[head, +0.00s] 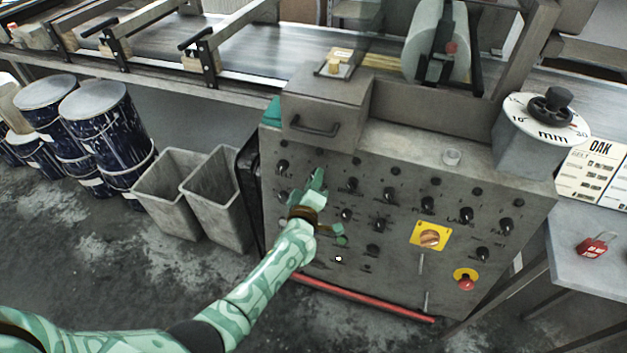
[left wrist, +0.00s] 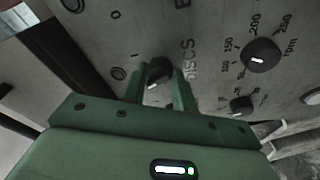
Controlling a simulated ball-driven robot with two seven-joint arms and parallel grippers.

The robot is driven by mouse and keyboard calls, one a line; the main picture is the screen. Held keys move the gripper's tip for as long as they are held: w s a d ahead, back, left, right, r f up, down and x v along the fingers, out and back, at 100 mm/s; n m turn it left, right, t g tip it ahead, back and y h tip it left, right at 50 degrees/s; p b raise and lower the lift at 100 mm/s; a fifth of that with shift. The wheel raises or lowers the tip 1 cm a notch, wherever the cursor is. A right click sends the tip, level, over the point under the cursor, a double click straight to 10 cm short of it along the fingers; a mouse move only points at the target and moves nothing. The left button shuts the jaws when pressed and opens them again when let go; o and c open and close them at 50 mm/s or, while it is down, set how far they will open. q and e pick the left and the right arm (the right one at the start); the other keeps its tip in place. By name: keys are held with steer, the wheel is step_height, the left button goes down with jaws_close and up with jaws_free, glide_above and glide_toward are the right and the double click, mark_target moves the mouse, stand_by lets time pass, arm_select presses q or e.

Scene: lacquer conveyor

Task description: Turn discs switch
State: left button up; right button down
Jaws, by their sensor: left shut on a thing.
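The discs switch (left wrist: 159,70) is a black rotary knob with a white mark, on the grey control panel (head: 385,262). The label "DISCS" is beside it in the left wrist view, with "0" and "I" marks near it. My left gripper (head: 318,181) is at the upper left part of the panel. In the left wrist view its two green fingers (left wrist: 159,84) are on either side of the knob, shut on it. In the head view the gripper hides the knob. My right gripper is not in view.
Other black knobs (left wrist: 261,55) with rpm scales are close to the fingers. A yellow-backed switch (head: 430,236) and a red button (head: 466,282) are at the panel's right. Grey bins (head: 213,195) stand left of it. A red bar (head: 362,299) runs along its foot.

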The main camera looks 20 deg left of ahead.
arm_select(q)
steer(key=shift+n, duration=0.7)
steer(key=o, duration=1)
steer(key=shift+c, duration=0.2)
steer(key=s+d+r+p, duration=0.1)
steer(key=s+p, duration=0.4)
steer(key=s, duration=1.1)
steer(key=shift+d, duration=0.4)
steer(key=shift+s, duration=0.1)
